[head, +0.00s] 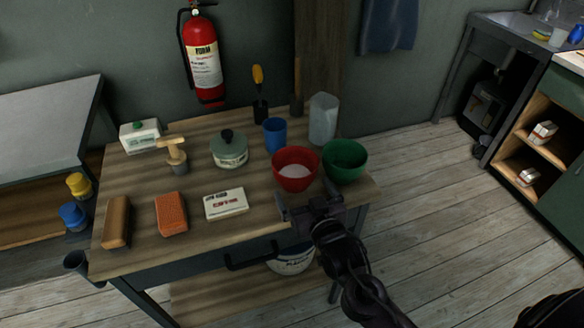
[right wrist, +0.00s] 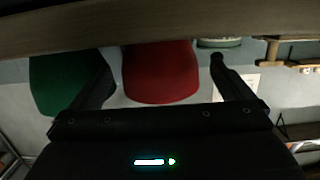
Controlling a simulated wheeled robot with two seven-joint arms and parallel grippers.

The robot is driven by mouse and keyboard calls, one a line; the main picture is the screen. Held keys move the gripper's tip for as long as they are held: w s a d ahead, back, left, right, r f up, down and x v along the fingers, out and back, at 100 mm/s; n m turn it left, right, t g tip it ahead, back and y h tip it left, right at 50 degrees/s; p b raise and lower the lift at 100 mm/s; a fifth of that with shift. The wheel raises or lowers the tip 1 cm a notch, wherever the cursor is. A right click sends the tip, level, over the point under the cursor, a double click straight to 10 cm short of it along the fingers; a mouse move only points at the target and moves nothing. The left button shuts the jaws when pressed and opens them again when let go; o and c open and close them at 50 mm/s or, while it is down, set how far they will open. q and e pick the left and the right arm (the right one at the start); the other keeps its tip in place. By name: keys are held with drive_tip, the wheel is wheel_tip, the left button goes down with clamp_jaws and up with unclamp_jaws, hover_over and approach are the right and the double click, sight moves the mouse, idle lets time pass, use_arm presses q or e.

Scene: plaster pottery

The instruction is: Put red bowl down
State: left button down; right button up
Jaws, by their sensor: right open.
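The red bowl (head: 296,176) stands upright on the wooden table (head: 262,222) near its right front, with something white inside. It also shows upside down in the right wrist view (right wrist: 160,75), between the two fingers. My right gripper (head: 309,203) is at the table's front edge, just in front of the red bowl. Its fingers are spread and hold nothing, and it looks apart from the bowl. In the right wrist view the open right gripper (right wrist: 160,64) faces the bowl. My left gripper is not in view.
A green bowl (head: 346,163) stands close to the right of the red bowl. Behind are a blue cup (head: 275,134) and a translucent container (head: 323,118). A white box (head: 226,204), an orange sponge (head: 171,213) and a lidded pot (head: 229,152) stand to the left.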

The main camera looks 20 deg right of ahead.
sight(289, 164)
drive_tip(key=w, duration=0.3)
drive_tip(key=shift+p, duration=0.4)
drive_tip(key=shift+w+f, duration=0.2)
drive_tip(key=shift+w, duration=0.35)
drive_tip(key=shift+w+f, duration=0.2)
drive_tip(key=shift+w, duration=0.65)
drive_tip(key=shift+c, duration=0.3)
drive_tip(key=shift+f, duration=0.1)
drive_tip(key=c, duration=0.7)
drive_tip(key=shift+c, duration=0.8)
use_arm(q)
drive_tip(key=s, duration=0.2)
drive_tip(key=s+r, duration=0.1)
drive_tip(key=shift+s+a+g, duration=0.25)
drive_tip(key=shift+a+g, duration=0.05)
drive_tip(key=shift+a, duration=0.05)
use_arm(e)
drive_tip(key=shift+r, duration=0.2)
